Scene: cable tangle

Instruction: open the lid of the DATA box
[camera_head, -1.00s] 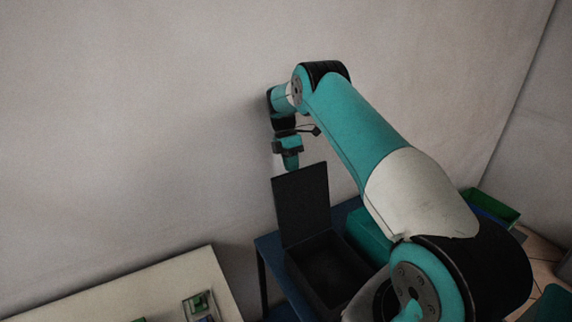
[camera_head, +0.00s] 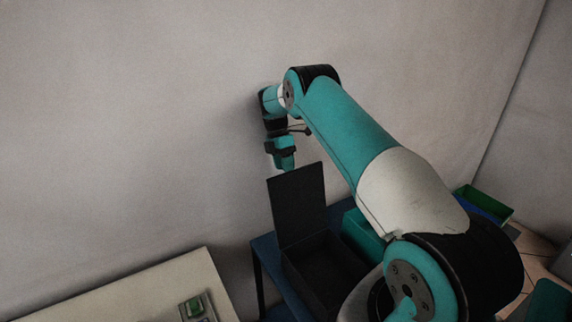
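A black box (camera_head: 322,272) stands on a dark blue table (camera_head: 266,246). Its black lid (camera_head: 298,203) stands upright along the back edge, so the box is open and its dark inside shows. No DATA label can be made out. My gripper (camera_head: 284,166) is just above the lid's top edge, at its left half, pointing down. I cannot tell whether it touches the lid. The fingers are too small and dark to show whether they are open or shut.
A teal box (camera_head: 360,235) stands right of the black box, partly hidden by my arm. A green bin (camera_head: 486,205) is further right. A plain wall is close behind my gripper.

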